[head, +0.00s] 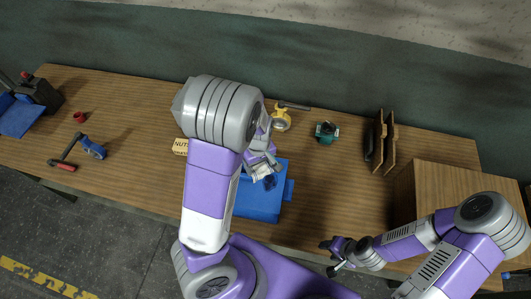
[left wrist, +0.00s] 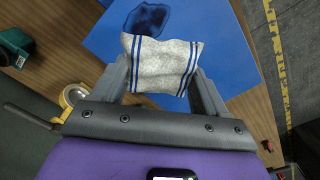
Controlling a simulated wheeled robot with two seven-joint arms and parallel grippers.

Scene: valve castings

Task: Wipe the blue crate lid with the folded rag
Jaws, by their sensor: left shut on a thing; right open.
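The blue crate lid (head: 257,206) lies on the wooden table in front of me, partly hidden by my left arm. It also shows in the left wrist view (left wrist: 225,30), with a dark blue patch (left wrist: 146,18) on its surface. My left gripper (head: 262,168) is shut on the folded rag (left wrist: 160,66), which is pale grey with blue stripes near two edges. The rag is over the lid, just beside the dark patch. I cannot tell whether it touches the lid.
A box marked NUTS (head: 180,146) stands left of my left arm. A yellow round object (head: 281,121) and a green casting (head: 326,132) stand behind the lid. Brown upright boards (head: 387,142) and a wooden box (head: 445,190) are at right. A red cup (head: 79,117) is at left.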

